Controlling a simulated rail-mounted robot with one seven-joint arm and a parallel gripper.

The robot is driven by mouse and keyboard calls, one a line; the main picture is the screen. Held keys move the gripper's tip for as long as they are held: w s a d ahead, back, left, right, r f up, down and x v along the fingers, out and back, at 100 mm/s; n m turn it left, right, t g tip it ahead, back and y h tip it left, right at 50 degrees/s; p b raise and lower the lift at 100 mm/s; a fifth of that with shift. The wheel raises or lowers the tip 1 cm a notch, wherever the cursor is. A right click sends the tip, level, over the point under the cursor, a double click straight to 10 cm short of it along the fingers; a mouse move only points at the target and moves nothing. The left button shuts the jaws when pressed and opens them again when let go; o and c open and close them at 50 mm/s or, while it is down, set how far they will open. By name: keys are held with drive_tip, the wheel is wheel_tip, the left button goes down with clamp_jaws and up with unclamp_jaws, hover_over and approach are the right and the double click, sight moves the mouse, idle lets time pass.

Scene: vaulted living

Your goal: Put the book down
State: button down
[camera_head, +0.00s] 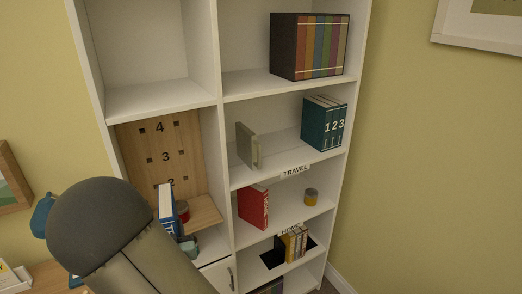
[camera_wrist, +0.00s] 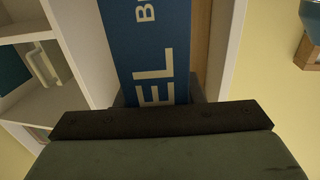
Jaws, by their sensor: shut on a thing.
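A blue book (camera_head: 167,206) with white lettering stands upright in my gripper (camera_head: 186,243), in front of the left column of the white bookcase. In the wrist view the blue book (camera_wrist: 148,50) fills the upper middle, with large white letters on its cover. My gripper is shut on its lower part; the fingertips are mostly hidden in both views. Behind the book is a wooden board (camera_head: 160,150) marked 4, 3 and 2, with a wooden ledge (camera_head: 206,213) in front of it. My arm hides the lower left of the bookcase.
A red can (camera_head: 182,210) is close beside the book. The upper left compartment (camera_head: 140,45) is empty.

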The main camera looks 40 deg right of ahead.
wheel_tip(320, 180, down, 16)
drive_tip(key=b, duration=1.4)
drive_tip(key=shift+d+f, duration=0.1)
